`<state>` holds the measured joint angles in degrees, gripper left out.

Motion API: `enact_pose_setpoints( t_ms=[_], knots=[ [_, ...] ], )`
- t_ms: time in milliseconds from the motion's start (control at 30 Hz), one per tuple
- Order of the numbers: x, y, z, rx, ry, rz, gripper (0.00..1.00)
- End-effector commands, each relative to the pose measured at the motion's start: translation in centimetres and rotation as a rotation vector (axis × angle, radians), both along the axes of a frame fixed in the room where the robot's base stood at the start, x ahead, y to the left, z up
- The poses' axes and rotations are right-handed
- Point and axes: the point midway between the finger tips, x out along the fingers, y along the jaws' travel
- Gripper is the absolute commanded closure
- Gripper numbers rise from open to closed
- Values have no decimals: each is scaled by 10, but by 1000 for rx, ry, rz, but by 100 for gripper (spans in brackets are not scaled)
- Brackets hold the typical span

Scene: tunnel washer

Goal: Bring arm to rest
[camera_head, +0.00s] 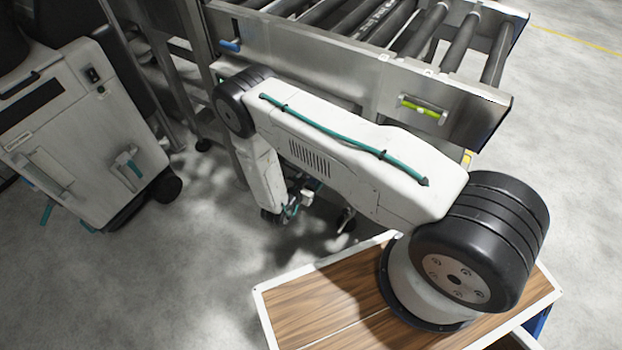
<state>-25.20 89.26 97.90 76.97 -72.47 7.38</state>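My white arm (350,150) rises from its round base on the wood-topped surface at lower right. It reaches up and left to a black elbow joint (238,102), then bends down along a white forearm (264,180). My gripper (297,203) seems to be at the lower end of the forearm, near the roller conveyor's underside. It is small and in shadow, so its fingers cannot be made out. Nothing held can be made out.
A steel roller conveyor (375,62) stands close behind the arm. It has a yellow-green handle or level (422,108) on its side. A white wheeled cabinet (75,130) stands at left. Grey floor (150,270) is clear at lower left and on the right.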

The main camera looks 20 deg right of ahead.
Motion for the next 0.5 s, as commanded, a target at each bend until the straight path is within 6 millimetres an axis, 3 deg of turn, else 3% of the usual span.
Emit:
enact_pose_setpoints(
  t_ms=[300, 500],
  knots=[
    [-29, 42, 18, 0, 0, 5, 35],
    [-39, 53, 22, 0, 1, 1, 35]
  ],
)
